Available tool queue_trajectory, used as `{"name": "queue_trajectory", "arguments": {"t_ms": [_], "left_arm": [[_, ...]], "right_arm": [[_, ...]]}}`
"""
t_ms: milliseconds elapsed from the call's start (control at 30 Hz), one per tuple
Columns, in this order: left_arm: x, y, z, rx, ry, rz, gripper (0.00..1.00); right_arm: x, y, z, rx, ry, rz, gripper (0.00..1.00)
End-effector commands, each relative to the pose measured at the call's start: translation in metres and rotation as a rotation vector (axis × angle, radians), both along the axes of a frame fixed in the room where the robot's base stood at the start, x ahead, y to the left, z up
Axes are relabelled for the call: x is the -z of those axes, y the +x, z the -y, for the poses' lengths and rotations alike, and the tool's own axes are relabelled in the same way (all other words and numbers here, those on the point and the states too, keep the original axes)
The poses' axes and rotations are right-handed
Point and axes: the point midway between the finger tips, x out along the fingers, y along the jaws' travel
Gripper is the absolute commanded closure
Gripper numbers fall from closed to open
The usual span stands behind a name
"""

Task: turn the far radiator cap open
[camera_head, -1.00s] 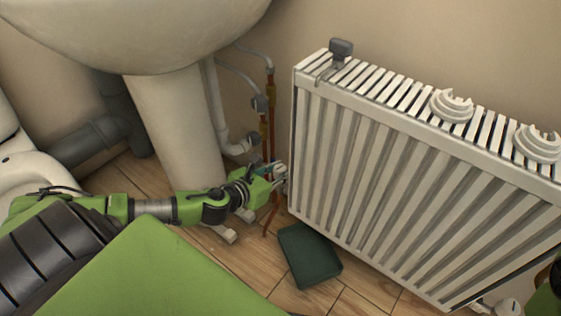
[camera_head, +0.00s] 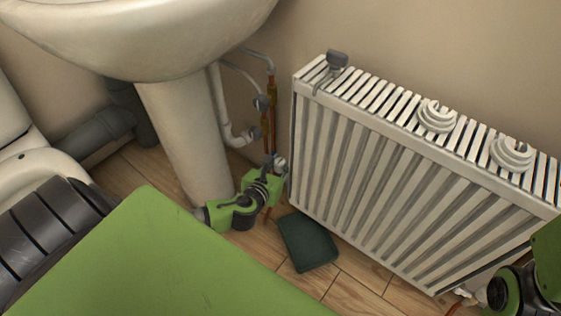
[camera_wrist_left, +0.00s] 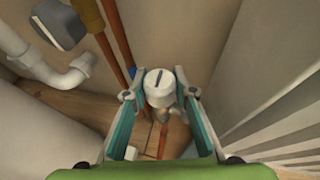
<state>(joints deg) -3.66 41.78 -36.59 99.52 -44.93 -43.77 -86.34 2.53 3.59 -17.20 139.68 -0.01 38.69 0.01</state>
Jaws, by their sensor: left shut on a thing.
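The far radiator cap (camera_head: 281,165) is white and sits low at the radiator's left end. In the left wrist view the cap (camera_wrist_left: 160,82) is a white knob with a dark slot on its face. My left gripper (camera_head: 274,162) reaches it from the left, below the sink. In the left wrist view its teal-lined fingers (camera_wrist_left: 159,93) lie on either side of the cap, and the gripper is shut on it. The white radiator (camera_head: 400,190) stands against the wall. My right gripper's fingers do not show; only part of my right arm shows at the lower right.
Copper pipes (camera_head: 271,105) and white drain pipe (camera_head: 228,125) rise close to my left gripper. The sink pedestal (camera_head: 185,140) is to the left. A dark green box (camera_head: 307,242) lies on the wooden floor. Two white coils (camera_head: 437,116) and a grey clamp (camera_head: 336,62) sit atop the radiator.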

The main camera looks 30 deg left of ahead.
Motion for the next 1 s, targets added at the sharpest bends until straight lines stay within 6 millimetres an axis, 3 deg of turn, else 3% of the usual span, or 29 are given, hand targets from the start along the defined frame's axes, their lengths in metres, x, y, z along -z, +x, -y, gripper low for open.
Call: {"name": "queue_trajectory", "arguments": {"t_ms": [133,167,233,667,1000], "left_arm": [[-0.001,0.001,0.0,0.0,-0.002,0.002,0.96],[-0.001,0.001,0.0,0.0,-0.002,0.002,0.72],[-0.001,0.001,0.0,0.0,-0.002,0.002,0.57],[-0.008,0.001,0.0,0.001,-0.002,0.002,0.57],[-0.068,0.001,0.0,0.002,-0.001,0.005,0.57]], "right_arm": [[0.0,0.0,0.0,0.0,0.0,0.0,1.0],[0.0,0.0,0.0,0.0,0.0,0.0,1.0],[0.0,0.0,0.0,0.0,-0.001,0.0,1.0],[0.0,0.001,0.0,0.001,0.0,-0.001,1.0],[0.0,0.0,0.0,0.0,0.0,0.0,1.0]]}}
